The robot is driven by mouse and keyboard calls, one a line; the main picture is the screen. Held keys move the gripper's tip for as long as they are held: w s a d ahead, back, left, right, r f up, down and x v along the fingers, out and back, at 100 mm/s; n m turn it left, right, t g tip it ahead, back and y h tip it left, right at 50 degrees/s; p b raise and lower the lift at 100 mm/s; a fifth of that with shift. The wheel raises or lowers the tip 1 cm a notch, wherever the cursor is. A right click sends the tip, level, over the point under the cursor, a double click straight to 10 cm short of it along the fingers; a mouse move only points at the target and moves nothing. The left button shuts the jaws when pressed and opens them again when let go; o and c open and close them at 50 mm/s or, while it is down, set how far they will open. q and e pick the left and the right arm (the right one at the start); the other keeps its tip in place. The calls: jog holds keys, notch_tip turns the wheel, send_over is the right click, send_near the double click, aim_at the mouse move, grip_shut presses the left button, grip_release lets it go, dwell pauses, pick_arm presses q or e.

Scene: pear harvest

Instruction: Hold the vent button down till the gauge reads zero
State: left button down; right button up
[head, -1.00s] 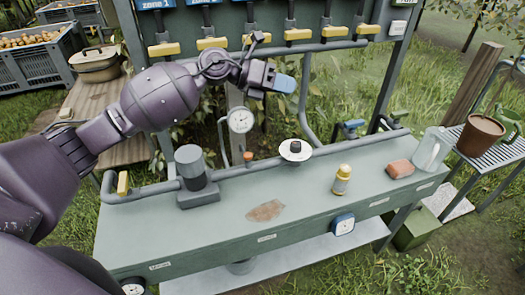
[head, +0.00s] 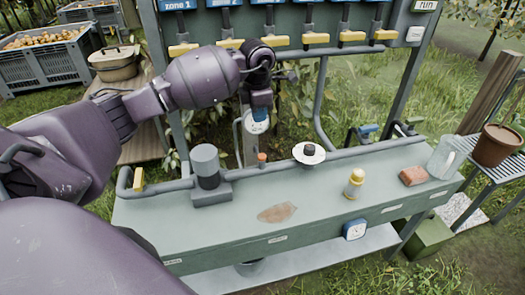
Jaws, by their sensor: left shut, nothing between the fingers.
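The round gauge (head: 258,127) stands above the grey pipe behind the bench. My left gripper (head: 261,106) is shut and empty, pointing down in front of it. The gripper hides the upper part of the dial, and I cannot read the needle. A small orange-capped stub (head: 262,158) sits on the pipe below the gauge and looks like the vent button. The gripper is above it and apart from it. A black knob on a white disc (head: 309,151) sits on the pipe to the right. My right gripper is not in view.
Yellow valve handles (head: 299,38) line the panel above. The bench's middle is mostly clear.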

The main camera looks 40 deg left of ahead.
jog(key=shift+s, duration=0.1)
pick_arm(q)
send_near(261, 156)
notch_tip(261, 156, down, 8)
jog(key=shift+w+d+r+b, duration=0.1)
jog(key=shift+w+r+b, duration=0.1)
jog(key=shift+b, duration=0.1)
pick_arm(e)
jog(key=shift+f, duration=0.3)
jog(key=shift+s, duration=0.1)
